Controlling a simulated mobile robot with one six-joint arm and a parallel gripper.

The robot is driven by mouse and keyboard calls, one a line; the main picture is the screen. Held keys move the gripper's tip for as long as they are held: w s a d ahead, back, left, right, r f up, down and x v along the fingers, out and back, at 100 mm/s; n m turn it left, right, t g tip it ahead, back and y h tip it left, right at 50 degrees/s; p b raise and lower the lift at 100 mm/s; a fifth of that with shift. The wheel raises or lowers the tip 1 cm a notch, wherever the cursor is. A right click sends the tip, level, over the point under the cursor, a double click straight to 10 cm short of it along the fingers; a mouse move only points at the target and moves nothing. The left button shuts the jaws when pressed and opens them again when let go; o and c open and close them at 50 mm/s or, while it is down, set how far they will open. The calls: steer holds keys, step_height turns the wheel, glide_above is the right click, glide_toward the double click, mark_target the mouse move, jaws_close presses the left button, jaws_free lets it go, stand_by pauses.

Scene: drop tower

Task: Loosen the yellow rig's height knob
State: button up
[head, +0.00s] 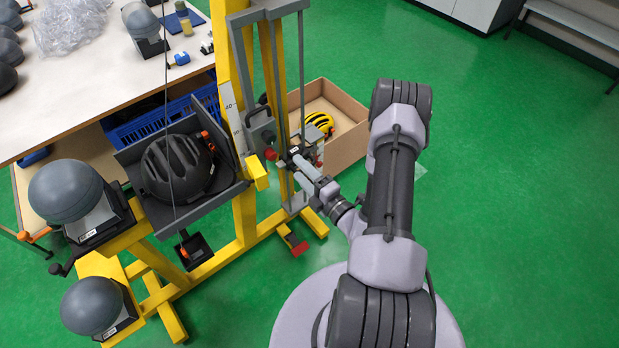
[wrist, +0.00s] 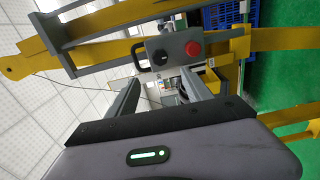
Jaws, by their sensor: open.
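The yellow rig (head: 246,215) stands left of my arm in the head view, with a height scale (head: 231,115) on its upright. In the wrist view its yellow frame (wrist: 110,37) crosses the top. My gripper (head: 296,154) is beside the rig's upright, near a grey control box (head: 262,132) with a red button (head: 270,154). In the wrist view the two fingers (wrist: 163,82) are apart with nothing gripped, and the box (wrist: 158,53) and red button (wrist: 193,48) are just beyond them. I cannot pick out the height knob with certainty.
A black helmet (head: 174,167) sits on the rig's grey carriage. Grey headforms (head: 66,190) stand at the left. A white table (head: 70,105) and blue crate (head: 150,128) are behind. An open cardboard box (head: 343,150) holds a yellow helmet. The green floor at right is clear.

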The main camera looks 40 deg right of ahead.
steer(key=s, duration=0.4)
